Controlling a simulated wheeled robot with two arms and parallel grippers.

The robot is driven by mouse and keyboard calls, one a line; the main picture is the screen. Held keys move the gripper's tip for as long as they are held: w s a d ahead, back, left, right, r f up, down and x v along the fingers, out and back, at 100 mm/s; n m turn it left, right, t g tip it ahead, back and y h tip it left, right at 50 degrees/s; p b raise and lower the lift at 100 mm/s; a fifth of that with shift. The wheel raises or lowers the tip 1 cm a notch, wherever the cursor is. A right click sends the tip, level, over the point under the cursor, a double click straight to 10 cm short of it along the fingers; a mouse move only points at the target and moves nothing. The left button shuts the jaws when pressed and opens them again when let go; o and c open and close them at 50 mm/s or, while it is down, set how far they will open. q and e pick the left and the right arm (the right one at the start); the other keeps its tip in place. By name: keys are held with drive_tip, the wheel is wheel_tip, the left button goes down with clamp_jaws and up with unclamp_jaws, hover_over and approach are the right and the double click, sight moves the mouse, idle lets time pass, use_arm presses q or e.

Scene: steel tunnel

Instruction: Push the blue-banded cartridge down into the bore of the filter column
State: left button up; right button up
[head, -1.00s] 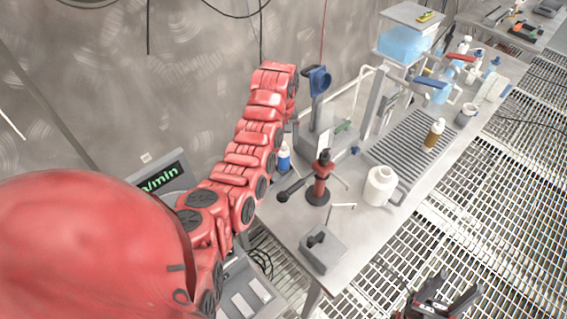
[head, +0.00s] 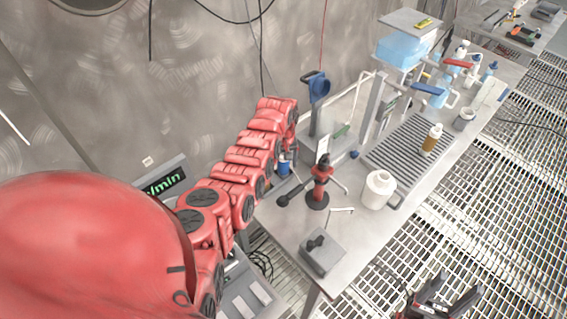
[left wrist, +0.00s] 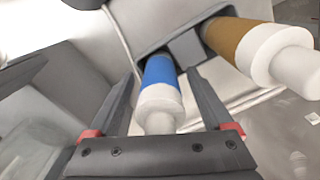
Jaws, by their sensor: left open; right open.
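The blue-banded cartridge (left wrist: 160,88) has a white end with a narrower white tip, and sits at a dark grey holder (left wrist: 187,47) in the left wrist view. My left gripper (left wrist: 161,80) is open, with one finger on each side of this cartridge; I cannot tell whether they touch it. In the head view the left arm's end hides that gripper. My right gripper (head: 453,287) is open and empty, over the floor grating at the lower right. I cannot make out the filter column's bore for sure.
An amber-banded cartridge (left wrist: 236,42) sits close to the right finger. On the bench stand a red device with a black top (head: 321,184), a blue-headed stand (head: 318,88), a white jug (head: 378,190) and a grey box (head: 321,252).

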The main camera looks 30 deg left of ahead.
use_arm(q)
clamp_jaws()
idle(0.5)
drive_tip(key=shift+r, duration=0.1)
